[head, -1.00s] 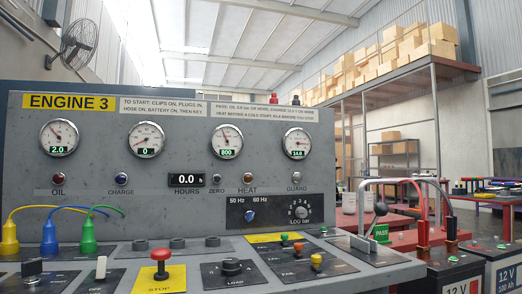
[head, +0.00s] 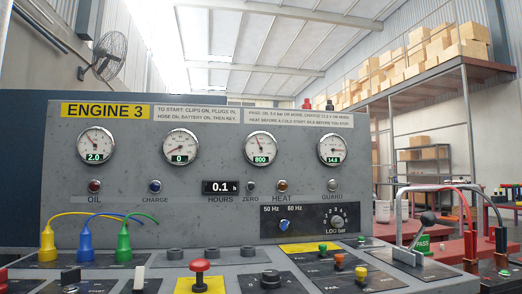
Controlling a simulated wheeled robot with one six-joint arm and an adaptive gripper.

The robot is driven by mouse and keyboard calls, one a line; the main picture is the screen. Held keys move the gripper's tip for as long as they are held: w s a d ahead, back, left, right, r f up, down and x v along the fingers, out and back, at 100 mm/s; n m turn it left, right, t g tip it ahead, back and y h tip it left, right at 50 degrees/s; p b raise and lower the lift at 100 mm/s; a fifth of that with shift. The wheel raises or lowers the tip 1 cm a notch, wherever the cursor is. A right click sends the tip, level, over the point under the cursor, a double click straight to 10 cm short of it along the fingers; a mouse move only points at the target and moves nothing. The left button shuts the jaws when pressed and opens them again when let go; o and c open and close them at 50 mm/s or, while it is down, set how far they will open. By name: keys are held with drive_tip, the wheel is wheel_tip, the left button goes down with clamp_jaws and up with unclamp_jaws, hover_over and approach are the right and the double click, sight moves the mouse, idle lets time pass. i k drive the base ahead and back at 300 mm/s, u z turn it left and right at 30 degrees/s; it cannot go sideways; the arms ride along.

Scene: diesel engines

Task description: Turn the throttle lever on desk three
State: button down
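The desk labelled ENGINE 3 (head: 205,205) fills the middle of the head view. A lever with a dark round knob (head: 428,218) stands on a dark plate at the right end of its sloping top, and looks like the throttle lever. Its stem leans up to the right from a pale base (head: 407,256). Its label cannot be read. A green PASS tag (head: 423,245) shows beside it. My gripper is not in view.
A red STOP button (head: 199,266), a black dial (head: 271,279) and small coloured knobs (head: 339,259) stand left of the lever. Yellow, blue and green plugs (head: 85,244) with cables are at the left. Red and black clamps (head: 483,238) on cables stand close on the right.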

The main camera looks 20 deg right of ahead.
sight(428, 219)
drive_tip(key=z, duration=1.65)
